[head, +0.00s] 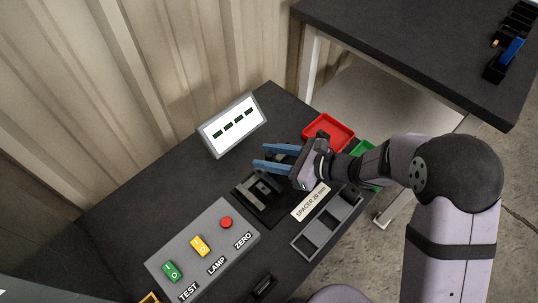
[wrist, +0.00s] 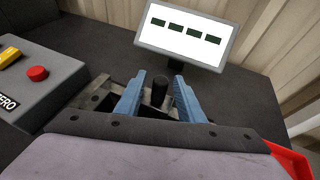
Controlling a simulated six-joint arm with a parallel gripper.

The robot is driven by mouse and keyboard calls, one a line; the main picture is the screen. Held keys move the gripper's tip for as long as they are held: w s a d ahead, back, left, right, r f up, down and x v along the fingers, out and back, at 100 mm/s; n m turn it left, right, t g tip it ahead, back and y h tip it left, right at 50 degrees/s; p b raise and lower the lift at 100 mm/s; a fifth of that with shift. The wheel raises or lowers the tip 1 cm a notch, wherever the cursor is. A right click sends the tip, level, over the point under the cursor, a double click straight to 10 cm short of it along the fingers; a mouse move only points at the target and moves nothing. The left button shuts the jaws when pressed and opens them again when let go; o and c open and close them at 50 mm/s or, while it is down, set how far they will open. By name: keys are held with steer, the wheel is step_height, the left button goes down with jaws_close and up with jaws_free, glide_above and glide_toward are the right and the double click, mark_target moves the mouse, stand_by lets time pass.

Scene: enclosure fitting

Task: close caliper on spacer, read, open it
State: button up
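The caliper (head: 262,189), a grey metal piece on a black base, sits on the dark bench below the display. It also shows in the wrist view (wrist: 97,92), partly hidden by my gripper. My gripper (head: 262,157) has two blue fingers and is open over the far side of the caliper. In the wrist view a dark upright post (wrist: 160,90) stands between the spread fingers (wrist: 158,98), with gaps on both sides. The display (head: 232,125) shows only dashes. A label reading SPACER 20 mm (head: 311,202) lies beside the caliper. I cannot clearly make out the spacer.
A grey control box (head: 205,250) with green, yellow and red controls stands left of the caliper. A grey compartment tray (head: 328,222) lies to the right. A red tray (head: 328,132) and a green tray (head: 368,150) are behind my gripper. A corrugated wall borders the bench.

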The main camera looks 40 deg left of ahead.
mark_target(258, 173)
jaws_close()
steer(key=shift+s+f+b, duration=0.1)
steer(key=shift+s+b, duration=0.35)
steer(key=shift+s, duration=1.7)
jaws_free()
steer(key=shift+s, duration=0.15)
steer(key=shift+w, duration=0.2)
steer(key=shift+w+d+r, duration=0.2)
steer(key=shift+d+r, duration=0.05)
steer(key=shift+d, duration=0.1)
steer(key=shift+v, duration=3.25)
